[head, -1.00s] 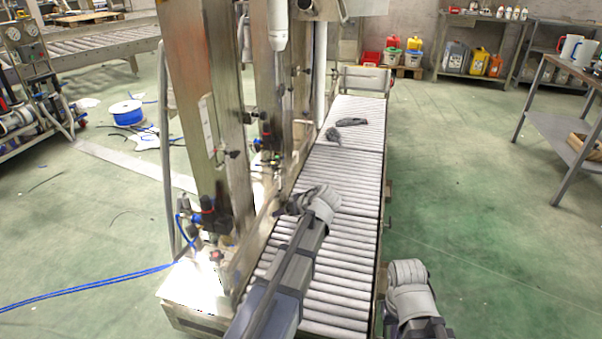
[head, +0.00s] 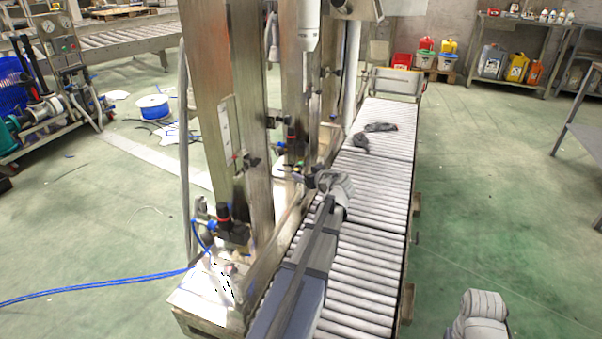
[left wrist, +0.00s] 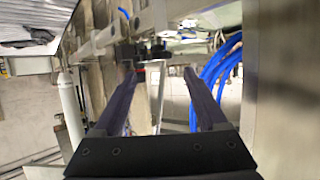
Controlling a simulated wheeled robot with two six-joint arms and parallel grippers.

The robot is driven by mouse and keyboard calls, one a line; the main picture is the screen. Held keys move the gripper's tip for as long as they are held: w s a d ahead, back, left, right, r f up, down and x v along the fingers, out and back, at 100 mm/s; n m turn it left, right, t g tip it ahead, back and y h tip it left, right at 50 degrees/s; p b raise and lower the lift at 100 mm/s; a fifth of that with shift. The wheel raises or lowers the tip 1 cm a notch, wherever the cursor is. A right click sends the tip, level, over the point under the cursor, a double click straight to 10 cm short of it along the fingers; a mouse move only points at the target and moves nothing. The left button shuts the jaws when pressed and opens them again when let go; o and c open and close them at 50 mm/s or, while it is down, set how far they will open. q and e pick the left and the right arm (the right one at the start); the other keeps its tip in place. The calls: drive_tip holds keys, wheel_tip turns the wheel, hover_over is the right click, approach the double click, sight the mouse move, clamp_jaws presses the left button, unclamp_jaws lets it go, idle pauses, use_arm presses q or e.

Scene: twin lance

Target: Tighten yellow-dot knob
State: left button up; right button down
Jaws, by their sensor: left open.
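My left gripper (head: 311,179) is beside the steel machine column, above the left edge of the roller conveyor. In the left wrist view the two dark fingers (left wrist: 158,70) are apart, with nothing clearly held between them. A dark fitting with a red band (left wrist: 140,67) shows beyond and between the fingertips. In the head view a black fitting with a red ring (head: 291,135) sits on the column above the gripper, and another black-and-red fitting (head: 230,222) is lower left. I cannot make out a yellow dot on any knob. My right gripper is not visible; only part of that arm shows.
The roller conveyor (head: 360,270) runs along the column, with dark grey items (head: 380,127) lying farther up it. Blue hoses (head: 110,287) trail at the lower left and blue tubing (left wrist: 222,70) loops near the left gripper. The green floor to the right is open.

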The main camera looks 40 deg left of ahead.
sight(296, 169)
use_arm(q)
drive_tip(key=b+x, duration=0.1)
drive_tip(key=x, duration=0.4)
drive_tip(key=shift+w+a+f+b, duration=0.2)
drive_tip(key=shift+a+b, duration=0.1)
drive_tip(key=shift+b, duration=0.1)
drive_tip(key=shift+s, duration=0.1)
clamp_jaws()
